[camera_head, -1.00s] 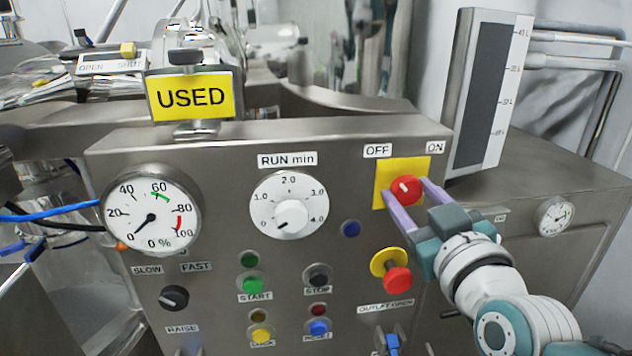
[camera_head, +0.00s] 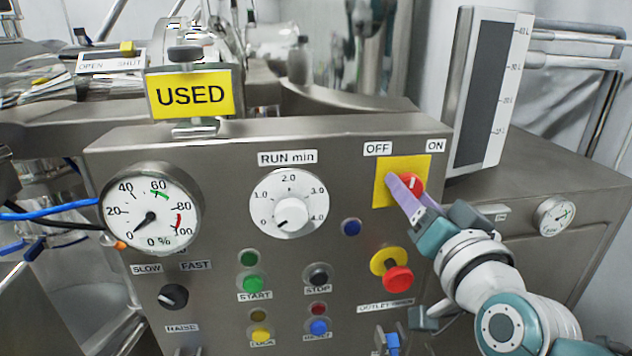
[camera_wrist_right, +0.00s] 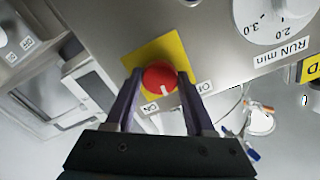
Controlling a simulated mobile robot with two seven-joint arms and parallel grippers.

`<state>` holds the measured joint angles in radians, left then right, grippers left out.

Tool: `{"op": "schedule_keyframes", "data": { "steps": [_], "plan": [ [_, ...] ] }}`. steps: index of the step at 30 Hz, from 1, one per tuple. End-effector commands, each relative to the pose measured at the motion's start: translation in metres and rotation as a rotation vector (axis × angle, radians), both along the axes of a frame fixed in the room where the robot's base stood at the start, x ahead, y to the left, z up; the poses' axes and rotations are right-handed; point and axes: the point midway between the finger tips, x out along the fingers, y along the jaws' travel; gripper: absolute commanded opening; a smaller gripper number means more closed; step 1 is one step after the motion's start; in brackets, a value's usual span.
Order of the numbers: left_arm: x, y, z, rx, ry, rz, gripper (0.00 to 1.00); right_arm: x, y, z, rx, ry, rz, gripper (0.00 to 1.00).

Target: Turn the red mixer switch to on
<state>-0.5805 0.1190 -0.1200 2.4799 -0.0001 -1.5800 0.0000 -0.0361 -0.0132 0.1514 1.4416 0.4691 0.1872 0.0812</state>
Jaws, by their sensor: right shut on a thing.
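The red mixer switch (camera_head: 415,182) is a round red knob with a white mark, on a yellow plate (camera_head: 382,187) at the panel's upper right. The OFF label (camera_head: 377,149) and ON label (camera_head: 435,146) sit above it. My right gripper (camera_head: 407,186) is shut on the knob, with one purple finger covering its left side. In the right wrist view the knob (camera_wrist_right: 158,78) sits between both fingers, and its white mark points between the two labels. My left gripper is not in view.
Close below the switch is a red button on a yellow base (camera_head: 397,279). A tall level gauge (camera_head: 487,90) stands to the right.

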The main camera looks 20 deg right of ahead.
Motion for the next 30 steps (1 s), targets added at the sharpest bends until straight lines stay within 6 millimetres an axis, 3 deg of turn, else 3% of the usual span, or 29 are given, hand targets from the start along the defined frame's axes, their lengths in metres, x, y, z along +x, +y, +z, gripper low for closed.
{"op": "schedule_keyframes", "data": {
  "steps": [15,30],
  "plan": [
    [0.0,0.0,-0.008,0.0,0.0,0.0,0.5,0.0,0.0,-0.001,0.452,-0.109,0.001,0.0],
    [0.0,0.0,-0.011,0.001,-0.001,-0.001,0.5,0.0,0.0,0.0,0.682,-0.164,0.001,0.0]
  ]
}}
